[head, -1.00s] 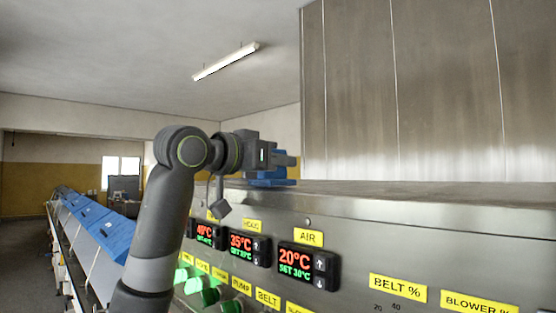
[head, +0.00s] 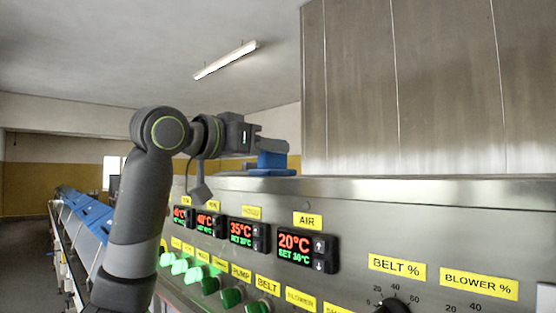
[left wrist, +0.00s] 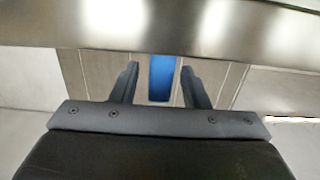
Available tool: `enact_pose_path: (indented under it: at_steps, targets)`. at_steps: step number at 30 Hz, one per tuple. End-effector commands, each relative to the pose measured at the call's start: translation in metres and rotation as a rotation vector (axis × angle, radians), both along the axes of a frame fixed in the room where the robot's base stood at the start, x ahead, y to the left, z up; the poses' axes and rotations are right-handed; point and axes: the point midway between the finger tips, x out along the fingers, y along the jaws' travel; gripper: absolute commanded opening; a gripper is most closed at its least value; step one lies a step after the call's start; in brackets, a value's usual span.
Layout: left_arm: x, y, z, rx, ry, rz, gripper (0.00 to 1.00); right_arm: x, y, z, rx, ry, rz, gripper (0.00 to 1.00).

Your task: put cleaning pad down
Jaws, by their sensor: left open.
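The blue cleaning pad (head: 270,163) rests on the steel top ledge of the machine, near its left end in the head view. My left gripper (head: 272,145) is beside and slightly above it, with its fingers overlapping the pad's upper part in the picture. In the left wrist view the pad (left wrist: 162,78) shows between the two spread fingers of the gripper (left wrist: 159,74), with a gap on each side. The gripper is open and not clamped on the pad. My right gripper is in neither view.
Below the ledge is a control panel with temperature displays (head: 308,249), lit green buttons (head: 195,274) and a belt knob (head: 393,306). A tall steel housing (head: 400,90) stands behind the ledge. A conveyor with blue covers (head: 88,212) runs off at the left.

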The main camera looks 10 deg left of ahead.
Motion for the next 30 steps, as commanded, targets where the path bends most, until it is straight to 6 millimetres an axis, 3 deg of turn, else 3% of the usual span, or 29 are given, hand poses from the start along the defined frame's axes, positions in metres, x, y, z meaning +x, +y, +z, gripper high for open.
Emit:
enact_pose_path:
  at_steps: [1,3,12,30]
  targets:
    - [-0.010,0.008,-0.004,0.001,-0.006,0.005,0.41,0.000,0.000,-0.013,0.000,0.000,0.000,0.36]
    - [-0.023,0.016,-0.003,0.000,-0.006,0.005,0.41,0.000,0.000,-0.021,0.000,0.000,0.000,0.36]
    - [-0.063,0.042,0.002,0.000,-0.002,0.002,0.41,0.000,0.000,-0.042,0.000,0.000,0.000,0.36]
    - [-0.070,0.047,0.005,0.000,0.000,0.001,0.41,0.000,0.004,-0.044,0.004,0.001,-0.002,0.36]
